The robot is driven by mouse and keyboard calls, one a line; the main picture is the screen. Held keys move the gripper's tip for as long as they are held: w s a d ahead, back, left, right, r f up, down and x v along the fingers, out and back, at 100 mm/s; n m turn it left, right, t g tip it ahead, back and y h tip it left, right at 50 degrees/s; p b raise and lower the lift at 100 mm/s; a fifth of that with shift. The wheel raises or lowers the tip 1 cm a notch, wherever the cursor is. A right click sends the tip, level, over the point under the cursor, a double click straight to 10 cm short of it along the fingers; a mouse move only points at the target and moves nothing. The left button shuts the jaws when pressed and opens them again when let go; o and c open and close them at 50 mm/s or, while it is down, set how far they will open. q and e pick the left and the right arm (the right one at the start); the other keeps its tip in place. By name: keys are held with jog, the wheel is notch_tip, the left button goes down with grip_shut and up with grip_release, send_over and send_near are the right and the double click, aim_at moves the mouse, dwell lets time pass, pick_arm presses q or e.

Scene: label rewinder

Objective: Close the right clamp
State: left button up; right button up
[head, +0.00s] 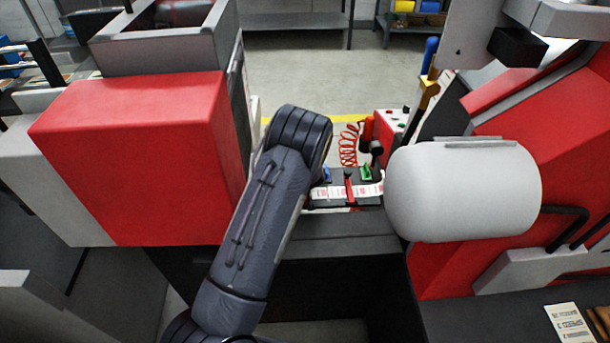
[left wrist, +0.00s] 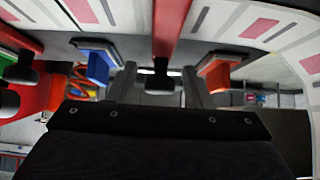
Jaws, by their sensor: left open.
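In the head view a red clamp bar (head: 349,186) lies across the printed label strip (head: 330,192), between a blue piece (head: 327,174) and a green piece (head: 366,172). A black knob (head: 376,148) stands by the green piece. My left arm covers the strip's left part and its own gripper. In the left wrist view my left gripper (left wrist: 160,92) is open, a finger on either side of a black knob (left wrist: 160,82) below a red bar (left wrist: 171,30). A blue piece (left wrist: 97,62) and an orange piece (left wrist: 218,70) flank them. Contact is unclear. My right gripper is out of view.
A red and white machine housing (head: 130,150) stands left of my arm. A large white rounded cylinder (head: 463,190) and a red machine body (head: 560,140) bound the strip at right. A red coiled hose (head: 348,145) hangs behind it. Open floor shows beyond.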

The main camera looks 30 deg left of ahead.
pick_arm(q)
jog(key=v, duration=0.8)
jog(key=shift+w+f, duration=0.1)
